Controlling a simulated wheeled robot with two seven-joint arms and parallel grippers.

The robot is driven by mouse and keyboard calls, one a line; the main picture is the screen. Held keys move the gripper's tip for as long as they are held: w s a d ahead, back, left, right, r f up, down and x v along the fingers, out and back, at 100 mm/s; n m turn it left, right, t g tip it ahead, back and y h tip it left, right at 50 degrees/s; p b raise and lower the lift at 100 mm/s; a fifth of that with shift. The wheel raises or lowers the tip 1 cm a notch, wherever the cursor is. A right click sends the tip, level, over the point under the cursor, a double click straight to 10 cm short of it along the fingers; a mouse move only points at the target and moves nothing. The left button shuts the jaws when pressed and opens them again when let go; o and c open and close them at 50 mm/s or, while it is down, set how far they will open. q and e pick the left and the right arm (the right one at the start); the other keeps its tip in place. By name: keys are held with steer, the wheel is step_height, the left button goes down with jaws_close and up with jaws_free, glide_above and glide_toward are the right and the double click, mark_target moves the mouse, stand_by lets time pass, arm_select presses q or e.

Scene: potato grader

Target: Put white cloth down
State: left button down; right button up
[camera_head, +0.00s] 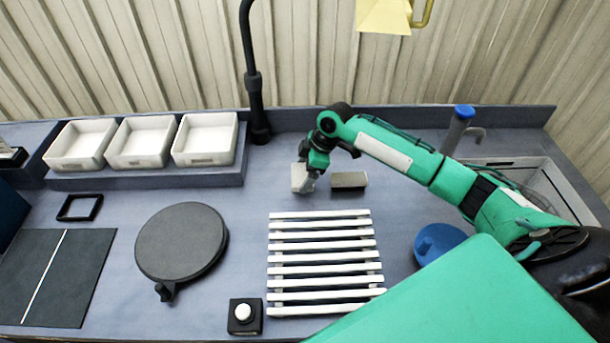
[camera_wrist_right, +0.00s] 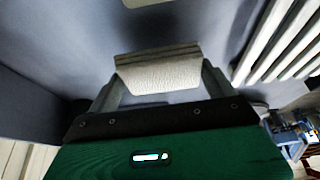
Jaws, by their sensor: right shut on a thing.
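The white cloth (camera_head: 300,178) is a small pale folded pad at the back of the bench, left of a grey-brown block. My right gripper (camera_head: 309,180) is at the cloth, pointing down. In the right wrist view the cloth (camera_wrist_right: 158,72) sits between the two fingers of my right gripper (camera_wrist_right: 158,85), which are shut on it. Whether its underside touches the bench cannot be told. My left gripper is not in view.
The grey-brown block (camera_head: 348,181) lies close to the right of the cloth. A white slatted rack (camera_head: 322,245) is in front. A round dark plate (camera_head: 181,242) and white trays (camera_head: 206,158) stand to the left. A blue round object (camera_head: 438,242) and a sink (camera_head: 535,180) are to the right.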

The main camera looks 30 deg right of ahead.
step_height(320, 180, down, 2)
steer(key=shift+f, duration=0.25)
steer(key=shift+f, duration=0.2)
steer(key=o, duration=0.8)
steer(key=b+v, duration=0.2)
steer(key=v, duration=1)
steer(key=shift+r, duration=0.25)
steer(key=shift+a+f, duration=0.1)
